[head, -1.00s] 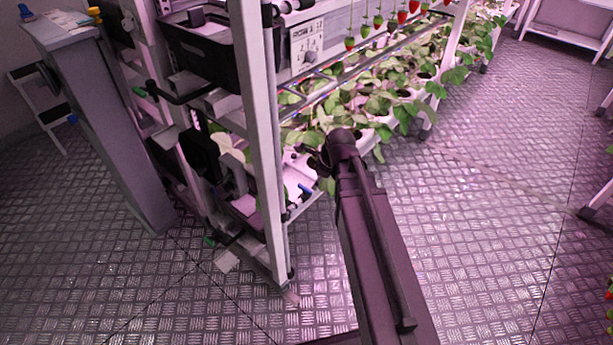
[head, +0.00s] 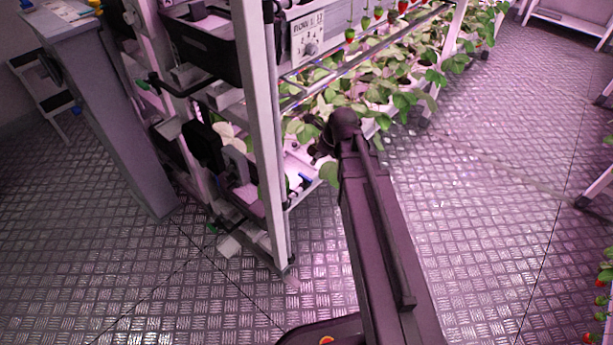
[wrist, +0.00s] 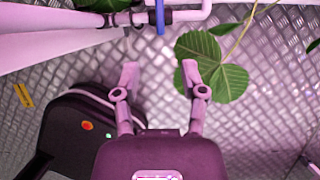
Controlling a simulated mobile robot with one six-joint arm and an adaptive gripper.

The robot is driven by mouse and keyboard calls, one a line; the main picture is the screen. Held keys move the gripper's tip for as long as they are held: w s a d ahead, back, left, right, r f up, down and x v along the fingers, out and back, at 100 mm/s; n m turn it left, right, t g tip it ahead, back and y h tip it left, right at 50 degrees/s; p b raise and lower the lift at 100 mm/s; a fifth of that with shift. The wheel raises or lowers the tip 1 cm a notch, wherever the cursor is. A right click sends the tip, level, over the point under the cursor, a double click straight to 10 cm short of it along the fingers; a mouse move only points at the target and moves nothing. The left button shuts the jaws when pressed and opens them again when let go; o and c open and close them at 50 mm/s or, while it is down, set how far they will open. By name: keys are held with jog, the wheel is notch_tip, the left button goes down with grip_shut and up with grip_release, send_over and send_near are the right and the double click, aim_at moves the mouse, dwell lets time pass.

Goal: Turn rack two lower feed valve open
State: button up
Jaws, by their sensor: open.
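A blue valve handle (wrist: 160,17) shows at the top of the wrist view, set crosswise to a pale pipe (wrist: 190,15). The same blue handle (head: 305,179) appears to be the small blue piece low on the near rack in the head view, left of my arm. My gripper (wrist: 159,75) is open and empty, its two fingers pointing toward the pipe. The handle is ahead of the gap between the fingertips and apart from them. In the head view my gripper is hidden by my arm.
A green leaf (wrist: 199,52) hangs beside the right fingertip. The near rack (head: 262,130) carries plants (head: 385,95) and a white sign (head: 308,35) with lettering too small to read. The metal floor (head: 490,190) at right is clear.

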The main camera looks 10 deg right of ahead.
aim_at(306, 177)
jog(key=shift+b+x, duration=6.15)
jog(key=shift+x, duration=0.6)
jog(key=shift+s+d, duration=0.1)
jog(key=shift+s, duration=0.05)
grip_shut()
